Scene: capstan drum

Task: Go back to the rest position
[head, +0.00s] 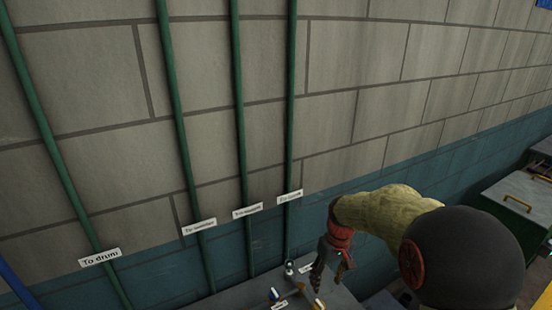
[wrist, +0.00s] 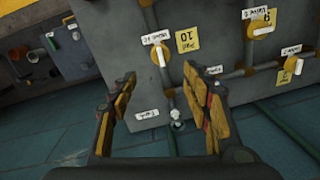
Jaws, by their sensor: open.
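My gripper (head: 330,276) hangs at the lower right of centre in the head view, fingers pointing down above a grey surface (head: 236,300) with small valves. In the wrist view its two yellow-padded fingers (wrist: 162,82) stand wide apart with nothing between them. Beyond them is a dark grey panel (wrist: 112,88), whose labels appear upside down. A white-handled valve (wrist: 160,56) shows between the fingers, apart from them. A small pale round fitting (wrist: 176,122) lies below it.
Green pipes (head: 185,150) with white labels, one reading "To drum" (head: 100,257), run along the block wall (head: 350,90).

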